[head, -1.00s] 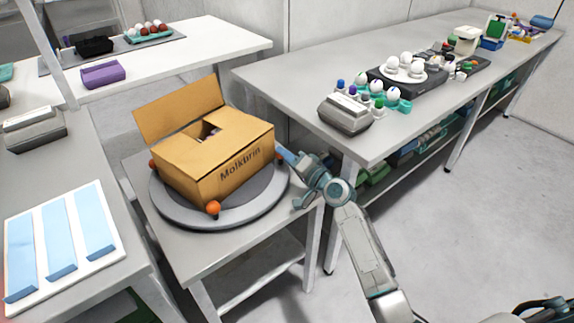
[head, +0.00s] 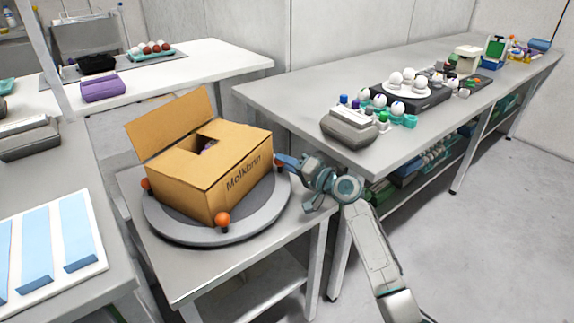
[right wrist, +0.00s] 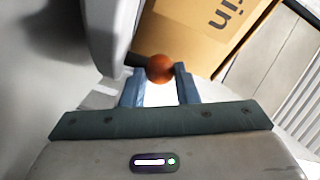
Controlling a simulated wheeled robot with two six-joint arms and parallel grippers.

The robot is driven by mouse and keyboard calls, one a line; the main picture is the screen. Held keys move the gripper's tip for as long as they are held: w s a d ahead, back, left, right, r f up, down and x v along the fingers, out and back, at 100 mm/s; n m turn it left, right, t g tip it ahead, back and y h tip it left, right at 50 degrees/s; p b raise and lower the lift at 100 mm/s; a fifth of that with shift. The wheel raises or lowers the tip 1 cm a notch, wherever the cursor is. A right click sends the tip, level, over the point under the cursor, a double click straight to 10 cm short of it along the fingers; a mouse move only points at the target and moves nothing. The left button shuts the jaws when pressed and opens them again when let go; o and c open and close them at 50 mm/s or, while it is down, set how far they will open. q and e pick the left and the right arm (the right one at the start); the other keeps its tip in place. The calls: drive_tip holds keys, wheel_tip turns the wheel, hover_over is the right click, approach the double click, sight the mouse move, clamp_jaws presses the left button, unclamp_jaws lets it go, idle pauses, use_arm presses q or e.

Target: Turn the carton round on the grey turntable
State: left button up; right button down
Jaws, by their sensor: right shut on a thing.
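The brown cardboard carton (head: 225,178) stands on the round grey turntable (head: 190,232) with a flap raised at its back left; its lettered side faces front right. Orange knobs stick out from the turntable: one at the front (head: 222,219), one at the left (head: 146,184). My right gripper (head: 283,161) is at the turntable's right edge, beside the carton. In the right wrist view an orange knob (right wrist: 160,69) sits between its blue fingertips, with the carton (right wrist: 205,30) just beyond. The gripper is shut on this knob. My left gripper is out of view.
The turntable rests on a small grey table (head: 190,285). A long grey bench (head: 300,98) on the right bears a grey box (head: 348,130), egg holders and eggs. A white board with blue strips (head: 95,262) lies on the left table. Open floor is at the right.

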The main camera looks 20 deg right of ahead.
drive_tip(key=c, duration=1.4)
unclamp_jaws()
drive_tip(key=v, duration=1.1)
drive_tip(key=shift+w, duration=0.1)
